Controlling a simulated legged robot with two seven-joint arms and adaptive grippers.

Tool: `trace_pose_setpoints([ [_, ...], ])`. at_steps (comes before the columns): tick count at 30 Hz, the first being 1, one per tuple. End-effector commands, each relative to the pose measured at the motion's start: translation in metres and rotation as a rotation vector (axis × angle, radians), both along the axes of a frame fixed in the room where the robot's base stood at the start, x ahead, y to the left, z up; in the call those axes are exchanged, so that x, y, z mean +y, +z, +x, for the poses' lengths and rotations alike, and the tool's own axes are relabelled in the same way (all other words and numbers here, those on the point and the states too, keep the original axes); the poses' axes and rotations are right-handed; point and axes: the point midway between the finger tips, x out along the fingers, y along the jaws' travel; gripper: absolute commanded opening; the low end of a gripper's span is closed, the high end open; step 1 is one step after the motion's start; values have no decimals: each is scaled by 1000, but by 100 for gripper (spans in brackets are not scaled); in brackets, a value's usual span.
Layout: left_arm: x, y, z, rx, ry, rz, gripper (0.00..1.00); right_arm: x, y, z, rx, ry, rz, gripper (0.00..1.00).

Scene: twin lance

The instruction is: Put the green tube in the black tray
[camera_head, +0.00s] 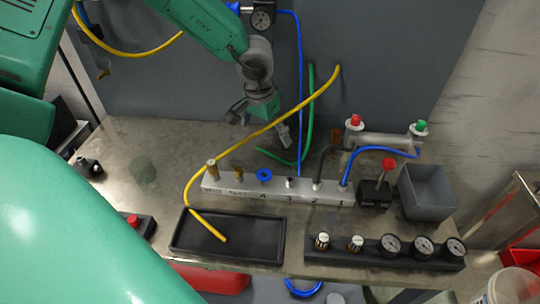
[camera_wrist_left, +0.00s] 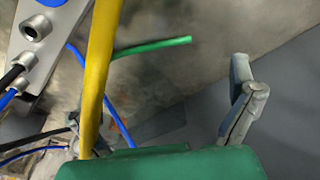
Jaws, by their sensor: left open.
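The green tube (camera_head: 309,115) hangs from the grey back panel and curves down, its free end lying on the table behind the white port block. In the left wrist view the free end of the green tube (camera_wrist_left: 155,46) points right, beyond the fingers. My left gripper (camera_head: 262,128) is open and empty, pointing down near the free end; I see no contact. One finger shows clearly at the right of the wrist view; the other is partly hidden by the yellow tube. The black tray (camera_head: 185,244) lies at the table's front, with the yellow tube's end in it. My right gripper is not in view.
The yellow tube (camera_head: 299,109) arches past my left gripper into the tray. The white port block (camera_head: 275,190) stands behind the tray, with a blue tube (camera_head: 299,90) nearby. A grey bin (camera_head: 428,193) and gauge strip (camera_head: 375,256) stand right.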

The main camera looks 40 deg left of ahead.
Motion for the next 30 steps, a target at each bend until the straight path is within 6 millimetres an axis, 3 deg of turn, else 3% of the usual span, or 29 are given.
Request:
trace_pose_setpoints([
  [18, -2, -71, 11, -1, -2, 2, 100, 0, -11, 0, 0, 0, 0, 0],
  [30, -1, -74, 11, -3, 0, -1, 100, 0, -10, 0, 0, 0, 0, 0],
])
